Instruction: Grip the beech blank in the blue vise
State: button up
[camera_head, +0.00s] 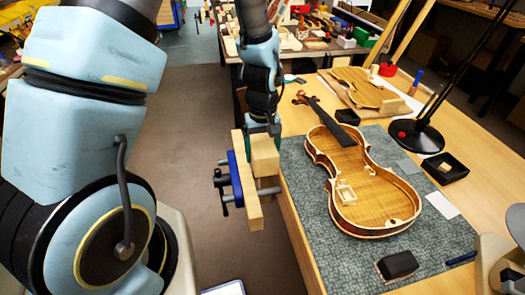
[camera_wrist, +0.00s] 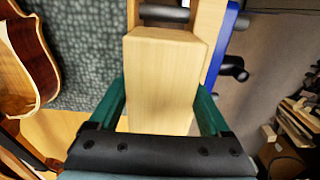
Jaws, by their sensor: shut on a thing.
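The beech blank (camera_head: 264,158) is a pale rectangular wooden block. My gripper (camera_head: 261,131) is shut on its upper part, with a green finger on each side in the wrist view (camera_wrist: 160,90). The blue vise (camera_head: 235,178) is on the bench's left edge, with a wooden outer jaw (camera_head: 249,196) and a dark handle. In the head view the blank stands roughly upright between the outer jaw and the bench side, above a metal rod. The blue vise also shows beside the blank in the wrist view (camera_wrist: 224,42). I cannot tell whether either jaw touches the blank.
An open violin body (camera_head: 360,185) lies on a grey-green mat (camera_head: 335,262) right of the vise. A dark block (camera_head: 397,265) lies at the mat's front. A black lamp (camera_head: 416,136) stands behind. The floor left of the vise is clear.

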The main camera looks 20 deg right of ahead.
aim_at(263, 144)
jog(key=shift+f+b, duration=0.3)
jog(key=shift+f, duration=0.15)
jog(key=shift+r, duration=0.2)
jog(key=shift+r+p, duration=0.5)
jog(key=shift+p, duration=0.1)
dwell(1.2)
jog(key=shift+f+b, duration=0.3)
jog(key=shift+f, duration=0.45)
jog(key=o, duration=1.6)
jog(key=shift+r, duration=0.1)
notch_tip(263, 144, up, 11)
jog(key=shift+f+b, duration=0.1)
jog(key=shift+b, duration=0.65)
